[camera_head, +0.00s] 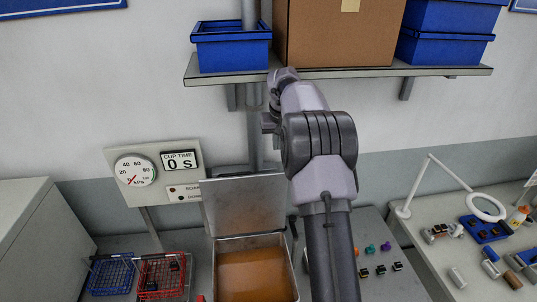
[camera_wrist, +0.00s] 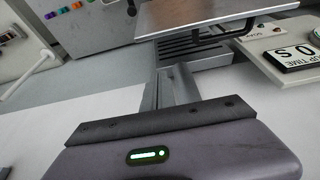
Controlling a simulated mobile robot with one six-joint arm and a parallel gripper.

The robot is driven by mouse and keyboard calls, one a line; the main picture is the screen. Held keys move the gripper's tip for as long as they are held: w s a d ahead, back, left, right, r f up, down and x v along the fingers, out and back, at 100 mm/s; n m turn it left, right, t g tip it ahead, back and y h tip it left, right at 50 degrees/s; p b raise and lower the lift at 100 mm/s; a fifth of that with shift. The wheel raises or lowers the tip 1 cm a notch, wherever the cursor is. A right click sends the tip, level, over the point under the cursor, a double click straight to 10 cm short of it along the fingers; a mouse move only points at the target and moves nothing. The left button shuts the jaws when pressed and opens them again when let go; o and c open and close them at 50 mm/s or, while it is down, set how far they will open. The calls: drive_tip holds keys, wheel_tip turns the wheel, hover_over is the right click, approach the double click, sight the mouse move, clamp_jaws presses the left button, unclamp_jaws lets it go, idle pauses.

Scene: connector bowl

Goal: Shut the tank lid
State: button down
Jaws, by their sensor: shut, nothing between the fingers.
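The tank (camera_head: 252,270) stands at the bottom middle of the head view with orange liquid inside. Its grey lid (camera_head: 240,203) is raised, standing up at the back of the tank and leaning back. In the wrist view a metal plate that looks like the lid (camera_wrist: 190,16) shows at the top, with a dark bar handle (camera_wrist: 243,28) along its edge. My gripper (camera_wrist: 176,78) is shut and empty, apart from the lid. In the head view my gripper (camera_head: 268,122) is above the lid, partly hidden by my arm.
A shelf (camera_head: 380,72) with blue bins (camera_head: 232,50) and a cardboard box (camera_head: 335,30) hangs behind my arm. A gauge and timer panel (camera_head: 155,172) stands left of the lid. Blue (camera_head: 110,275) and red (camera_head: 163,277) baskets sit left of the tank; small connectors (camera_head: 380,270) lie right.

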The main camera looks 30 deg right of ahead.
wheel_tip(320, 180, down, 9)
drive_tip(key=s+p, duration=0.1)
drive_tip(key=p, duration=0.1)
drive_tip(key=shift+a, duration=0.2)
idle(0.4)
